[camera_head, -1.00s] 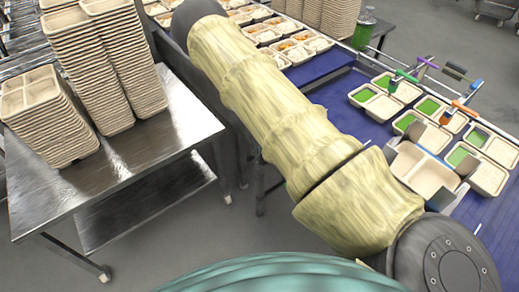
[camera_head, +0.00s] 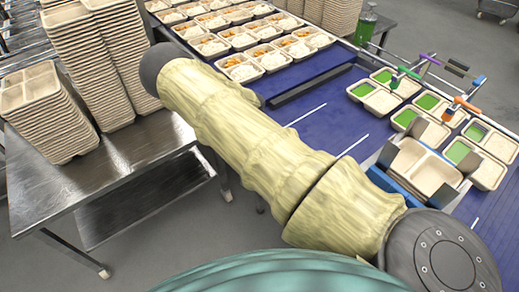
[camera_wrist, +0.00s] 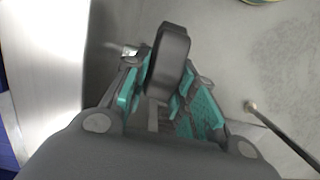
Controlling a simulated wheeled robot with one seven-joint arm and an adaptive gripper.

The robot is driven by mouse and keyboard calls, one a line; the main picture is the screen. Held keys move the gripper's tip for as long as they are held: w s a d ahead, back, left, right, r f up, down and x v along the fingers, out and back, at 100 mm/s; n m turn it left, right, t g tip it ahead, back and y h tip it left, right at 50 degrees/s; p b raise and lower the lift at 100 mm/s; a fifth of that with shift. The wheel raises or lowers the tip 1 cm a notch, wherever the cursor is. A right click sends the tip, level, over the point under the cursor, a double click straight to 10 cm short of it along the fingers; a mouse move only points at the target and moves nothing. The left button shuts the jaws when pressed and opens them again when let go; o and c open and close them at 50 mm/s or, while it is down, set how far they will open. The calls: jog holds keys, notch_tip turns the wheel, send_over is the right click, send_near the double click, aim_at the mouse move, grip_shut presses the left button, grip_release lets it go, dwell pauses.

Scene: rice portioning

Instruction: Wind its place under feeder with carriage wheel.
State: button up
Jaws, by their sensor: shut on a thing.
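In the wrist view, my gripper (camera_wrist: 165,100) has teal-padded fingers closed on a dark grey rounded piece (camera_wrist: 169,62), which looks like the grip of the carriage wheel. The rest of the wheel is not clear. The head view does not show my gripper; my sleeved arm blocks part of the belt's near side. An empty beige compartment tray (camera_head: 430,171) sits between grey plates beside a blue bracket (camera_head: 396,188), seemingly the carriage. Several coloured handles, among them an orange one (camera_head: 466,104), stand on a rail over the belt. I cannot tell which part is the feeder.
Trays with green and white portions (camera_head: 425,112) stand beside the carriage. Filled trays (camera_head: 240,70) line the far belt. Tall stacks of empty trays (camera_head: 45,115) stand on a steel table (camera_head: 120,160) at left. A stretch of blue belt (camera_head: 325,115) is bare.

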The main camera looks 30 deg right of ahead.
jog(key=shift+w+f+g+b, duration=0.1)
jog(key=shift+w+g+b, duration=0.15)
jog(key=shift+g+b, duration=0.6)
jog(key=o, duration=0.7)
jog(key=shift+o, duration=0.2)
jog(key=v, duration=1.2)
jog(key=shift+s+a, duration=0.1)
jog(key=shift+a, duration=0.05)
